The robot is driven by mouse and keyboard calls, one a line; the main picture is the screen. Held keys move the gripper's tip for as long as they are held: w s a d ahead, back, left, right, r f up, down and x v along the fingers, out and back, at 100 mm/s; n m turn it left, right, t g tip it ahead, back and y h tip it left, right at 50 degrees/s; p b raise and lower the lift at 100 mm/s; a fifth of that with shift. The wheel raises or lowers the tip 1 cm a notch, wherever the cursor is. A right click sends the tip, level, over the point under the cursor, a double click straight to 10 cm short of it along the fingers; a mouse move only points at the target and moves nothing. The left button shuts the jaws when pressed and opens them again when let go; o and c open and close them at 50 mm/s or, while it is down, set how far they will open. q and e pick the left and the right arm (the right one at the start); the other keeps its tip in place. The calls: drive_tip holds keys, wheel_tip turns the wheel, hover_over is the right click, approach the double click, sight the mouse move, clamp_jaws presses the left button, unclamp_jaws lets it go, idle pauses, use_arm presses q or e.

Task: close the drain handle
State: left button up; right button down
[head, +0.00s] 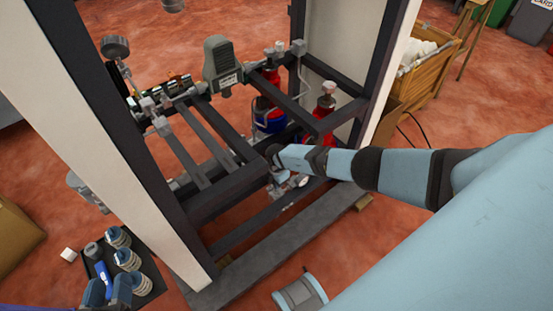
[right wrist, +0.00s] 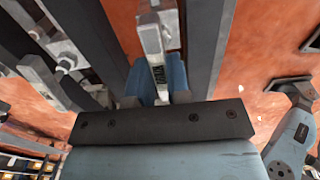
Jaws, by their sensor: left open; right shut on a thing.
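My right gripper (head: 283,181) reaches into the low part of the dark frame from the right. In the right wrist view its fingers (right wrist: 160,88) are shut on a pale grey bar, apparently the drain handle (right wrist: 151,40), which runs between them and upward in the picture. In the head view the handle is mostly hidden by the gripper and frame bars, so its exact angle cannot be told. My left gripper (head: 108,289) is open and empty at the lower left, over the near end of a dark tray, away from the handle.
The dark frame (head: 235,188) has bars close around my right gripper. Red bottles (head: 325,105) stand behind it. The dark tray (head: 150,294) holds several ribbed cylinders and a blue tool (head: 103,278). A wooden crate (head: 425,78) stands at the back right.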

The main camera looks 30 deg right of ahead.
use_arm(q)
drive_tip(key=shift+a+f, duration=0.1)
drive_tip(key=shift+f, duration=0.1)
idle(0.3)
use_arm(e)
drive_tip(key=c, duration=1.1)
unclamp_jaws()
drive_tip(key=shift+r+p, duration=0.45)
drive_tip(key=shift+r, duration=0.1)
wheel_tip(320, 180, up, 5)
drive_tip(key=p, duration=0.3)
drive_tip(key=shift+d+f, duration=0.1)
drive_tip(key=shift+f, duration=0.1)
use_arm(q)
drive_tip(key=s+a+f+g+y+p, duration=0.2)
drive_tip(key=a+f+g+p, duration=0.1)
drive_tip(key=f, duration=0.1)
drive_tip(key=shift+s+a+f, duration=0.15)
drive_tip(key=shift+s+f, duration=0.1)
drive_tip(key=shift+f, duration=0.1)
use_arm(e)
wheel_tip(320, 180, up, 6)
drive_tip(key=shift+r, duration=0.15)
